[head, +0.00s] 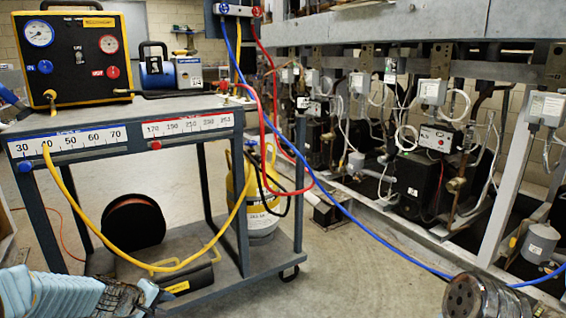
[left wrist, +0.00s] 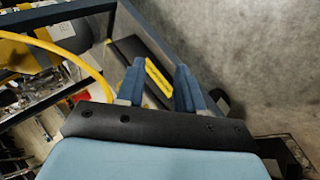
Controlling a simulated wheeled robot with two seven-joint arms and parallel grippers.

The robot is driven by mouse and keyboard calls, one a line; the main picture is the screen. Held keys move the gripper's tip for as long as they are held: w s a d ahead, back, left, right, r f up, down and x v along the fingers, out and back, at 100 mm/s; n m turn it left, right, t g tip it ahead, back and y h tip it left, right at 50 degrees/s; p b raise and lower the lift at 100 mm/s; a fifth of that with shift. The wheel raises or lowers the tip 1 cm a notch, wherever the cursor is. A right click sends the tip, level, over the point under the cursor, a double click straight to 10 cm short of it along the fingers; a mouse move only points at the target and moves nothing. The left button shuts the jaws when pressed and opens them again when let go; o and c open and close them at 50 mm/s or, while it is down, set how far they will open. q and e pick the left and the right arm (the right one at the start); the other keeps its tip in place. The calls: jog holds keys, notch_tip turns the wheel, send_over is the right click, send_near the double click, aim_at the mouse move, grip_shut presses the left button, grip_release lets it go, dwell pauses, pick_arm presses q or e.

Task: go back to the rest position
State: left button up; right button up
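My left gripper (head: 152,294) is at the bottom left of the head view, in front of the cart's lower shelf. In the left wrist view its two blue fingers (left wrist: 160,90) stand apart with nothing held between them. The same case (head: 188,279) lies on the lower shelf in the head view. I cannot see my right gripper in either view.
The grey cart (head: 215,109) carries a gauge box (head: 75,58) and a blue pump (head: 170,73). Yellow, red and blue hoses hang around. The compressor rack (head: 410,185) fills the right. Bare floor (head: 340,265) lies between.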

pick_arm(q)
jog(key=s+d+f+m+g, duration=0.1)
jog(key=s+d+f+g, duration=0.1)
jog(key=s+d+f, duration=0.3)
jog(key=s+d+f+m+g, duration=0.1)
jog(key=s+d+f+m, duration=0.1)
jog(key=f, duration=0.6)
jog(key=s+d+f+m+g, duration=0.25)
jog(key=s+d+f, duration=0.35)
jog(key=s, duration=0.4)
jog(key=s+d+f+m+g, duration=0.1)
jog(key=s+d+f+m, duration=0.35)
jog(key=s+d, duration=0.4)
notch_tip(320, 180, up, 16)
jog(key=s+a+h+p, duration=0.1)
jog(key=p, duration=1.6)
jog(key=shift+s+a+r+n+p, duration=0.15)
jog(key=shift+s+r+n+p, duration=0.1)
jog(key=shift+n+p, duration=0.15)
